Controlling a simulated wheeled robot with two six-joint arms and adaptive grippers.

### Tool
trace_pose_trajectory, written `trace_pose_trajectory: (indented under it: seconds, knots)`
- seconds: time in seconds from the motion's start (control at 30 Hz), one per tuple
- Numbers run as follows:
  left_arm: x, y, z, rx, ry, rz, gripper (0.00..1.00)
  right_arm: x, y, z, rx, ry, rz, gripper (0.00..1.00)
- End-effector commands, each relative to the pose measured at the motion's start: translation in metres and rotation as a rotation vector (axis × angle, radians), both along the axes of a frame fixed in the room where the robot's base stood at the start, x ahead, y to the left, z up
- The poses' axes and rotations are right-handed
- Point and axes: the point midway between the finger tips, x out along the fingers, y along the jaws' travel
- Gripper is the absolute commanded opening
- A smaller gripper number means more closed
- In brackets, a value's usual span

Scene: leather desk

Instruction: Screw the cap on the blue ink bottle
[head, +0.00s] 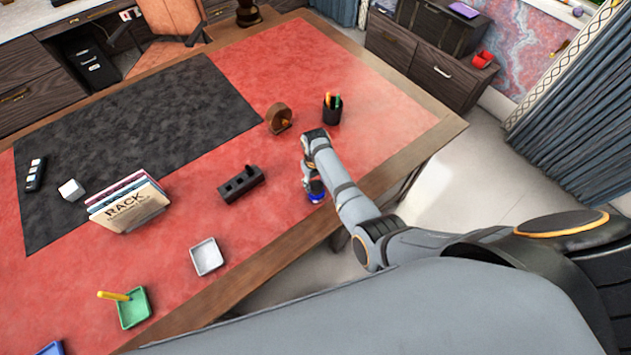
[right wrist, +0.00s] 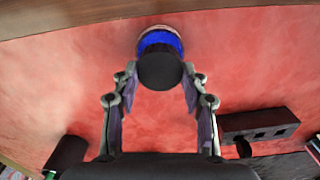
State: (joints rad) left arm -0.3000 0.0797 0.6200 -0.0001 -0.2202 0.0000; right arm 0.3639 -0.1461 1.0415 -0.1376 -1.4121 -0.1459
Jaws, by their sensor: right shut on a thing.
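The blue ink bottle (head: 317,198) stands on the red leather near the desk's front edge, partly hidden under my right gripper (head: 311,184). In the right wrist view the bottle (right wrist: 160,40) shows as a bright blue body with a pale rim behind the black cap (right wrist: 160,71). My right gripper (right wrist: 158,88) is shut on the black cap, with a finger at each side. The cap is in line with the bottle and covers its top. I cannot tell whether the threads are engaged. My left gripper is not in view.
A black holder with holes (head: 240,185) stands left of the bottle. A wooden roller (head: 279,118) and a pen cup (head: 332,109) stand farther back. A white tray (head: 206,257), a green tray (head: 133,308) and a book rack (head: 130,208) are to the left.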

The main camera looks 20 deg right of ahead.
Motion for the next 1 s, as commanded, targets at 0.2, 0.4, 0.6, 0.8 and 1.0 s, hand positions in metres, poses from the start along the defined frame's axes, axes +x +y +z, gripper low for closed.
trace_pose_trajectory:
  seconds: [0.2, 0.4, 0.6, 0.8, 1.0]
  knots:
    - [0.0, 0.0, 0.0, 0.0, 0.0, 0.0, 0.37, 0.001, 0.0, 0.001, 0.0, -0.002, 0.0, 0.59]
    - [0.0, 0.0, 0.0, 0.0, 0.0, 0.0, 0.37, 0.001, 0.0, 0.001, 0.0, -0.002, 0.0, 0.7]
    - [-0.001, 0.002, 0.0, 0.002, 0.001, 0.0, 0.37, 0.001, 0.0, 0.002, 0.0, -0.002, 0.0, 0.7]
    - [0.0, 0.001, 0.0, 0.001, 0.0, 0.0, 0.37, 0.002, 0.0, 0.032, 0.001, -0.007, -0.001, 0.7]
    - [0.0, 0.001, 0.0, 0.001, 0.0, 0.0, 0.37, 0.002, 0.001, 0.081, 0.001, -0.006, -0.001, 0.7]
